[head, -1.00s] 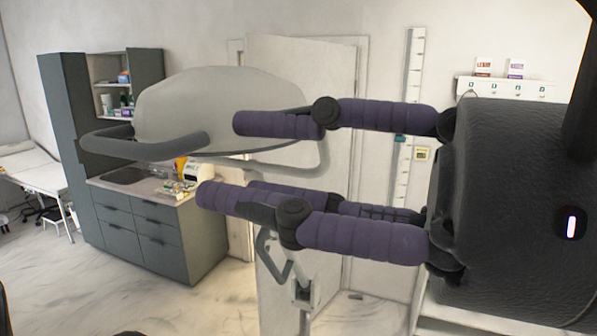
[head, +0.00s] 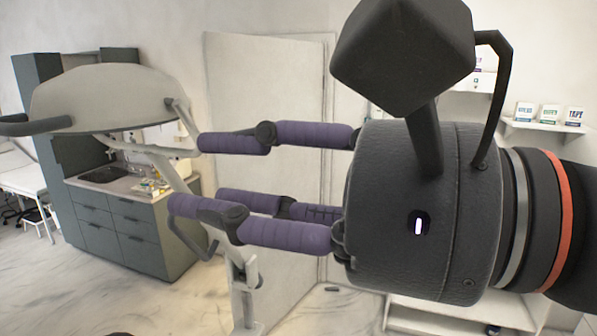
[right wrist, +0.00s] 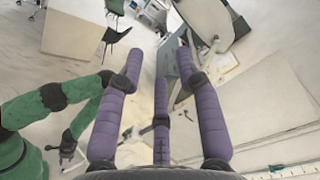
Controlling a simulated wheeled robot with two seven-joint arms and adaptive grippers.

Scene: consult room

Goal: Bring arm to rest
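My right gripper (head: 188,175) has several jointed fingers padded in purple. They point left across the head view and stand apart, with nothing between them. Its dark body and wrist fill the right side. The right wrist view shows the same open fingers (right wrist: 160,62) spread over the floor, empty. At the left of that view are green padded parts (right wrist: 28,106) with dark joints, which look like my left arm or hand. How its fingers stand is unclear. The left gripper does not show in the head view.
A large grey rounded panel (head: 100,97) on a pale stand is behind the fingertips at the left. A dark cabinet with drawers (head: 135,235) and a sink stands behind it. A pale door (head: 262,80) is at the middle. A wall shelf (head: 545,128) holds small boxes.

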